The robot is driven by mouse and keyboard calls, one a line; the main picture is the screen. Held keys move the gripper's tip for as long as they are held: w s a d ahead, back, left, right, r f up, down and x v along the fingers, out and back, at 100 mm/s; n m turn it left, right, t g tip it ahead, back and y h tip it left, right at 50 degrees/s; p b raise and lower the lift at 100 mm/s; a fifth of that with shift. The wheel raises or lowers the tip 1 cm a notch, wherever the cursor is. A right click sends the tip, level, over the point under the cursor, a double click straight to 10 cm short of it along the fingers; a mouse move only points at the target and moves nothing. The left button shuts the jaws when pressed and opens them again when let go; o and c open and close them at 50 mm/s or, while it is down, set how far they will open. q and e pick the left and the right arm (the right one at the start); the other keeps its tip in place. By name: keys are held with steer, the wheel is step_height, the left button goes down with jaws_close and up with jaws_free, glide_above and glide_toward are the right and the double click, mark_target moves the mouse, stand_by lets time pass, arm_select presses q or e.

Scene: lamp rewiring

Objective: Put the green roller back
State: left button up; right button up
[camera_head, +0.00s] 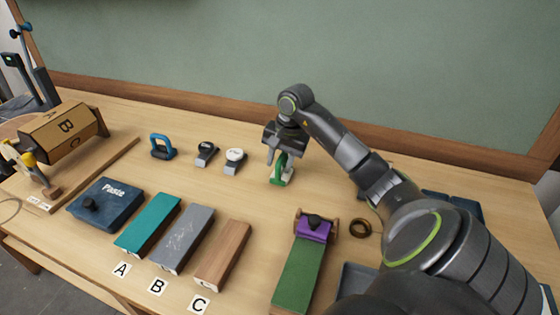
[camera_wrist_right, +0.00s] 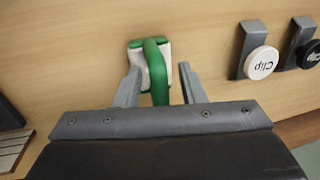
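The green roller (camera_head: 278,170) stands on the table at the back middle, with a green handle and a pale part beside it. In the right wrist view the green handle (camera_wrist_right: 155,68) rises between my right gripper's fingers, with a gap on each side. My right gripper (camera_head: 277,152) is open over the handle; the fingers also show in the right wrist view (camera_wrist_right: 161,88). Part of the roller is hidden by the gripper. My left gripper is not in view.
A blue-handled tool (camera_head: 162,147) and two clips (camera_head: 206,154) (camera_head: 234,161) stand left of the roller. In front are a Paste pad (camera_head: 110,212), teal (camera_head: 150,224), grey (camera_head: 184,236) and wooden (camera_head: 224,252) blocks, a green strip (camera_head: 298,272) with a purple block (camera_head: 314,230), and a dark ring (camera_head: 360,228).

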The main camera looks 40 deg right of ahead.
mark_target(288, 176)
steer(key=shift+r, duration=0.2)
steer(key=shift+d+r, duration=0.1)
steer(key=shift+r, duration=0.2)
step_height(288, 176, up, 11)
steer(key=s, duration=0.2)
steer(key=shift+d, duration=0.45)
steer(key=shift+s+f, duration=0.1)
